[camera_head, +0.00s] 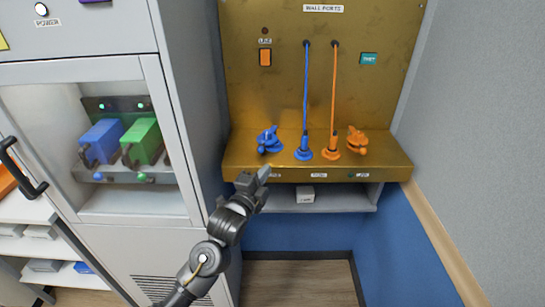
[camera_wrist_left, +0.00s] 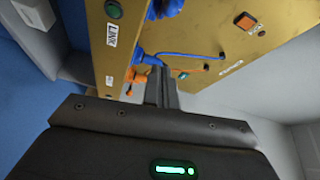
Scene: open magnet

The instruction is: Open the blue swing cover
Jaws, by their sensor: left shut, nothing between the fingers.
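The blue swing cover (camera_head: 268,140) sits on the left of the gold ledge, beside the blue plug (camera_head: 303,150). I cannot tell whether it is open or shut. A blue part at the top edge of the left wrist view (camera_wrist_left: 168,8) is likely this cover, cut off by the frame. My left gripper (camera_head: 263,173) is shut and empty, just in front of the ledge, below the cover and apart from it in the head view. Its closed fingers also show in the left wrist view (camera_wrist_left: 161,85). My right gripper is not in view.
An orange plug (camera_head: 331,150) and an orange cover (camera_head: 356,141) stand right of the blue plug. Blue (camera_head: 305,85) and orange cables run up the gold panel (camera_head: 280,85). A grey cabinet (camera_head: 185,60) stands left. A white box (camera_head: 305,194) lies on the shelf below.

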